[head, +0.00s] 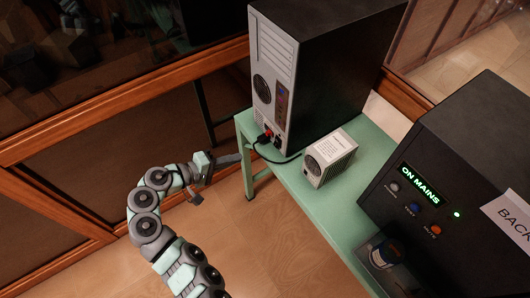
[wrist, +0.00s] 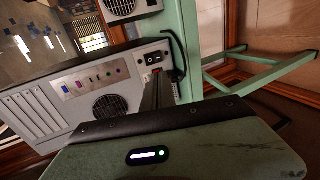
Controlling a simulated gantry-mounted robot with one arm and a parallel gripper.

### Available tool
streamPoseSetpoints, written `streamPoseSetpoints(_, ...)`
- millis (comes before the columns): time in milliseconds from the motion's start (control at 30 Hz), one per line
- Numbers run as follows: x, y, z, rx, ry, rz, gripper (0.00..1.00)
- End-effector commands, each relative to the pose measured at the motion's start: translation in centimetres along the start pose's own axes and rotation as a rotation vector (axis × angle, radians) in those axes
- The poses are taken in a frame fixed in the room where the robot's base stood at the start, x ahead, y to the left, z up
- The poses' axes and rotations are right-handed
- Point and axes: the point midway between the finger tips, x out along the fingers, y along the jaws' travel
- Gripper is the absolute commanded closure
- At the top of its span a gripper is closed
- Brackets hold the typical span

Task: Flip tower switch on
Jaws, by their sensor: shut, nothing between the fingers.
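The black computer tower (head: 335,60) stands on the green bench with its grey back panel facing left. A small red switch (head: 268,133) sits low on that panel beside a plugged black cable. In the wrist view the tower's back panel (wrist: 40,107) appears sideways, with its power socket area (wrist: 153,58) near the panel's edge. Whether the switch is on or off is too small to tell. My gripper (head: 238,158) is shut and empty, to the left of and a little below the switch, apart from the panel in the head view.
A small white fan-faced box (head: 329,158) stands on the green bench (head: 325,205) right of the tower. The floor left of the bench is open.

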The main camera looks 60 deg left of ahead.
Motion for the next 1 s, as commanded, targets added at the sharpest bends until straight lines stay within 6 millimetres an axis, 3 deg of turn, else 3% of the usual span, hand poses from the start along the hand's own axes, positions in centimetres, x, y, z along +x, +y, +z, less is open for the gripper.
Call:
streamPoseSetpoints(300, 0.0, 0.1, 0.0, -0.001, 0.001, 0.000, 1.00)
streamPoseSetpoints(467, 1.2, 0.1, 0.0, -0.001, 0.001, 0.001, 1.00)
streamPoseSetpoints(1000, 11.7, 0.1, 0.0, -0.001, -0.001, 0.000, 1.00)
